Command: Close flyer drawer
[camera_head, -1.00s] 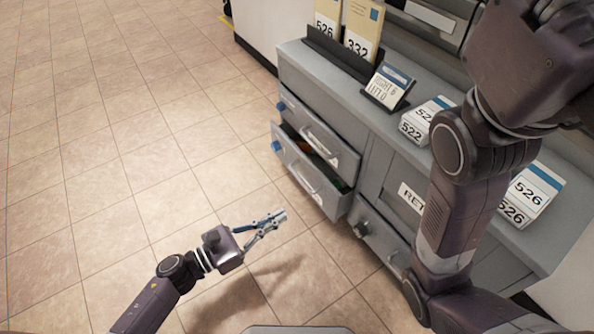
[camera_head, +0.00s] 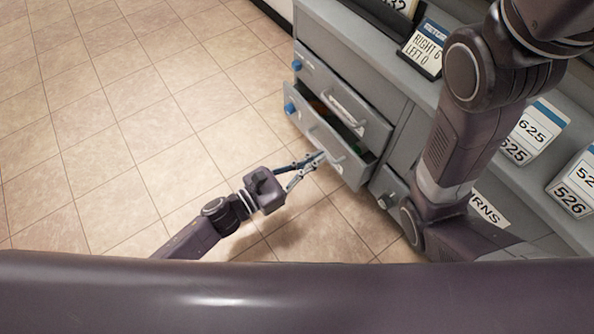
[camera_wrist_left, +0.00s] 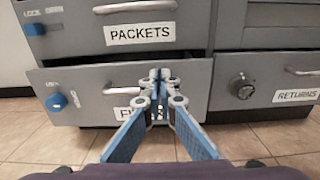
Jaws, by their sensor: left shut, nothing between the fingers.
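The flyer drawer (camera_head: 318,143) is the lower drawer of the grey cabinet. It stands partly open, with green and orange contents showing in the gap behind its front. In the left wrist view its front (camera_wrist_left: 90,88) has a bar handle, a blue knob and a label mostly hidden by my fingers. My left gripper (camera_head: 318,158) is shut and empty, right before the drawer front near its handle; I cannot tell if it touches. It also shows in the left wrist view (camera_wrist_left: 160,78). My right arm crosses the right of the head view, but its gripper is out of view.
The packets drawer (camera_wrist_left: 140,30) is above the flyer drawer. A returns compartment (camera_wrist_left: 265,85) with a dark knob is to the right. Boxes of numbered mail (camera_head: 533,130) and a sign (camera_head: 427,48) stand on the cabinet top. The tiled floor (camera_head: 130,110) at left is clear.

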